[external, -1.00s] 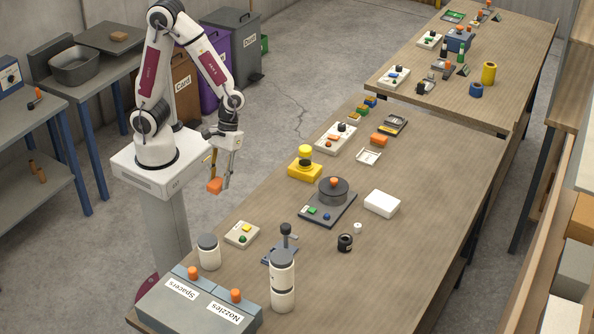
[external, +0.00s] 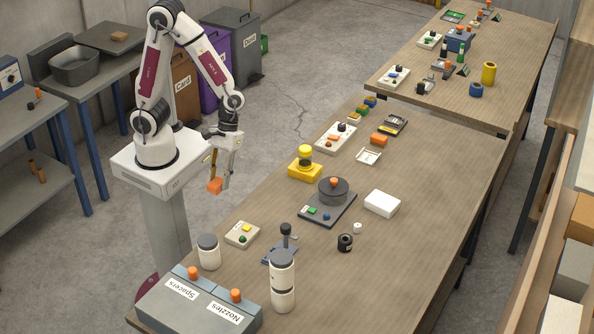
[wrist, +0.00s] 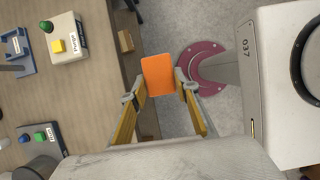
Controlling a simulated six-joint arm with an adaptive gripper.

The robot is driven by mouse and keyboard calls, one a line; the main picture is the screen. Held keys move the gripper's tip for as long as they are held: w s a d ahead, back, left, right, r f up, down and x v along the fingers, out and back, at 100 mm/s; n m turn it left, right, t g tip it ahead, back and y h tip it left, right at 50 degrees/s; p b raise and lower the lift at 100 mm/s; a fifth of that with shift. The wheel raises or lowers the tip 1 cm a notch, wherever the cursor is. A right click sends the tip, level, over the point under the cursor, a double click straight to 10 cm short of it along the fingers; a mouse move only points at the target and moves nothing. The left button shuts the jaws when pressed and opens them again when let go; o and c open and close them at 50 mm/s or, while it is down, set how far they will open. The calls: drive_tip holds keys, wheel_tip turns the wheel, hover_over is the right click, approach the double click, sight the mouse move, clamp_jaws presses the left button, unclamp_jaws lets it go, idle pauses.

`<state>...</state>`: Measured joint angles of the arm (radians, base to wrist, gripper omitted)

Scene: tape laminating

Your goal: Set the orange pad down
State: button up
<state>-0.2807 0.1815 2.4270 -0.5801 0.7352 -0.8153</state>
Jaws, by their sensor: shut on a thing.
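The orange pad (external: 215,186) is a small block held at the tips of my gripper (external: 220,178), in the air between my base and the near edge of the worktable. In the wrist view the pad (wrist: 158,75) sits between the two fingers of my gripper (wrist: 159,88), with its flat orange face toward the camera. My gripper is shut on the pad. Floor and my base show beneath it, so the pad is off the table's left side.
The near worktable (external: 440,180) holds a yellow device (external: 304,168), a dark round-topped machine (external: 333,191), a small box with a yellow button (external: 242,234), white jars, and grey bins labelled Spacers and Nozzles (external: 205,308). Bare tabletop lies at the right.

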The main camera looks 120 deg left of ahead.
drive_tip(key=w+r+n, duration=0.1)
drive_tip(key=w+n, duration=0.1)
drive_tip(key=w, duration=0.4)
drive_tip(key=w+a+n+t, duration=0.1)
drive_tip(key=w+n, duration=0.1)
drive_tip(key=w, duration=0.5)
drive_tip(key=w+a+r+n+t, duration=0.1)
drive_tip(key=w+n, duration=0.1)
drive_tip(key=w, duration=0.4)
drive_tip(key=shift+w+r+y, duration=0.3)
drive_tip(key=shift+w, duration=0.1)
drive_tip(key=w+d+r+n+t+y, duration=0.1)
drive_tip(key=w+r+n, duration=0.1)
drive_tip(key=w, duration=0.7)
drive_tip(key=w+d+r+n+t+y, duration=0.1)
drive_tip(key=w+d+r+n, duration=0.1)
drive_tip(key=w+n, duration=0.3)
drive_tip(key=shift+w+r+n, duration=0.15)
drive_tip(key=shift+w+n, duration=0.15)
drive_tip(key=shift+w, duration=1.75)
hover_over(322, 242)
drive_tip(key=s, duration=0.1)
drive_tip(key=shift+s+a+f, duration=0.1)
drive_tip(key=shift+a+f, duration=0.05)
drive_tip(key=shift+f, duration=1.45)
drive_tip(key=shift+s+a+f, duration=0.1)
drive_tip(key=shift+a+f, duration=0.05)
drive_tip(key=shift+f, duration=1.4)
drive_tip(key=shift+f, duration=1.85)
drive_tip(key=shift+f, duration=0.15)
